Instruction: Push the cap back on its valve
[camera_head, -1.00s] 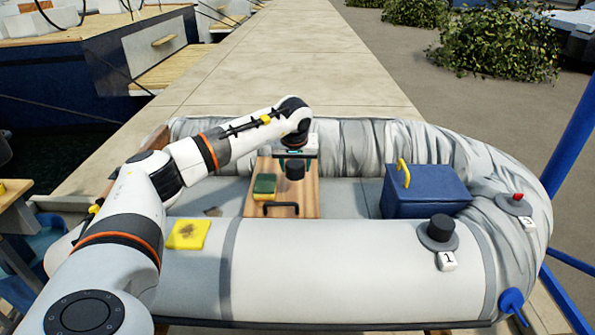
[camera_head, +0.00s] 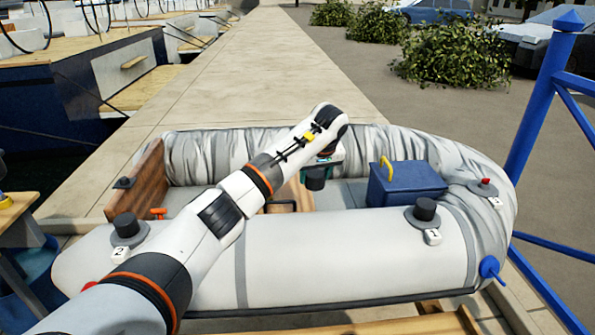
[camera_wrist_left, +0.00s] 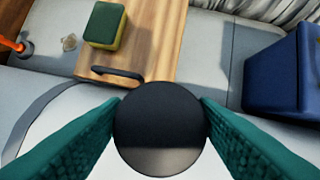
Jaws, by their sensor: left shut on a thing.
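My left gripper (camera_head: 321,163) is shut on a black round cap (camera_head: 315,182), held above the dinghy floor. In the left wrist view the cap (camera_wrist_left: 160,122) sits between the two green fingers. Valve 3 (camera_head: 486,187), at the right end of the grey tube, shows a red centre and has no black cap on it. Valve 1 (camera_head: 424,212) and valve 2 (camera_head: 127,229) each carry a black cap. My right gripper is not in view.
A blue box (camera_head: 405,184) with a yellow handle stands between the held cap and valve 3. A wooden board (camera_wrist_left: 135,52) with a green and yellow sponge (camera_wrist_left: 106,25) lies on the floor. A blue post (camera_head: 540,95) rises at the right.

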